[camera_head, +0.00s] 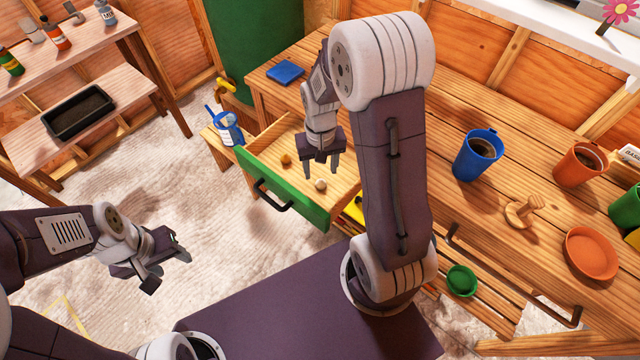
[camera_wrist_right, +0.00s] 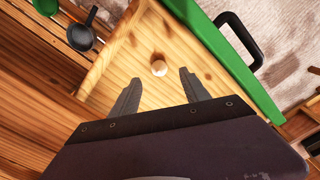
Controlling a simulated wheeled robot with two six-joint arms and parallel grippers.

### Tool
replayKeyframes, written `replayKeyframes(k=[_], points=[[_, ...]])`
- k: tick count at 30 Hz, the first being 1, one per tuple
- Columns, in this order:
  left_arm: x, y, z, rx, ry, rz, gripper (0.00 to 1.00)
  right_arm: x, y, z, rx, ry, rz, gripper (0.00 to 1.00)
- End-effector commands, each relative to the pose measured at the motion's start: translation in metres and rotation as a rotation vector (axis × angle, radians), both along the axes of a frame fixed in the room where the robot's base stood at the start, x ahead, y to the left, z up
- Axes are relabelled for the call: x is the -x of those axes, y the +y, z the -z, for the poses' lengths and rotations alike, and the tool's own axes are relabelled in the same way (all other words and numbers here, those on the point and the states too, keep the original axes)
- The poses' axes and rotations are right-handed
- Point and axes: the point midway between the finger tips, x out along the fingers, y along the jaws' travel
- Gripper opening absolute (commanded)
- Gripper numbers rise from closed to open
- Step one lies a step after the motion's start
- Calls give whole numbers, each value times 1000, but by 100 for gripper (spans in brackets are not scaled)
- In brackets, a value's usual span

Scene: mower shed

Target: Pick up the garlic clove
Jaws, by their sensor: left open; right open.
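A small whitish, rounded piece, seemingly the garlic clove (camera_head: 320,184), lies on the floor of the open wooden drawer with a green front (camera_head: 282,190). My right gripper (camera_head: 321,166) is open and empty, pointing down over the drawer just above the clove. In the right wrist view the clove (camera_wrist_right: 159,68) shows between and slightly beyond the open fingertips (camera_wrist_right: 159,79), apart from both. My left gripper (camera_head: 168,270) is open and empty, over the floor left of the drawer.
The green drawer front with its dark handle (camera_head: 272,195) stands as a raised edge near my right gripper. A blue container (camera_head: 228,128) stands left of the drawer.

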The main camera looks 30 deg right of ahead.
Motion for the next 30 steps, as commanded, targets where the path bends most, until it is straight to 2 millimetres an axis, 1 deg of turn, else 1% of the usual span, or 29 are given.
replayKeyframes(k=[1, 3, 8, 12, 15, 18, 23, 24, 26, 27, 29, 30], points=[[0, 0, 4, 0, 0, 0, 49, 0, 0, 10, -1, 3, 0, 54], [0, 0, 5, 0, 0, 0, 49, 0, 0, 15, 0, 1, 0, 54], [0, 0, 6, 0, 0, 0, 49, 0, 0, 22, 0, 1, 0, 54], [0, 0, 13, 0, 0, 0, 49, -2, -2, 49, -1, 4, 0, 54], [0, 0, 16, 0, 0, 0, 49, -2, -2, 63, -1, 3, 0, 54], [0, 0, 17, 0, 0, 0, 49, -3, -2, 69, 0, 0, 0, 54], [0, 0, 16, 0, 0, 0, 49, -3, -2, 69, 0, -1, 0, 54], [0, 0, 16, 0, 0, 0, 49, -3, -2, 68, 0, -1, 0, 51], [0, 0, 16, 0, 0, 0, 49, -3, -2, 68, 0, -1, 0, 35], [0, 0, 16, 0, 0, 0, 49, -3, -2, 68, 0, -1, 0, 23], [0, 0, 16, 0, 0, 0, 49, -3, -2, 68, 0, -1, 0, 7], [0, 0, 16, 0, 0, 0, 49, -3, -2, 68, 0, -1, 0, 0]])
